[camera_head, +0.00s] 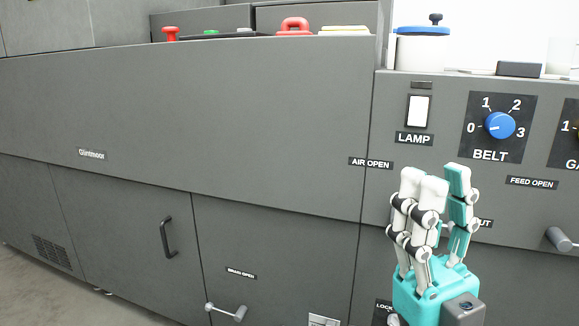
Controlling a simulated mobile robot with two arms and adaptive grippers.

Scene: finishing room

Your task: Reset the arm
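My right gripper (440,180) stands at the lower right of the head view, in front of the grey machine's control side. It has a teal base and jointed fingers, white ones on the left and a teal one on the right. The fingers point up, nearly straight and side by side, with no object between them. It looks open and empty. It covers part of a label ending in "UT". I cannot tell how far it is from the panel. My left gripper is not in view.
A long grey machine (200,110) fills the view. A LAMP switch (419,111) and a blue BELT knob (499,125) are above the gripper. A grey lever (561,239) sticks out at right. A door handle (168,237) and latch (227,311) are lower left. Floor shows at far left.

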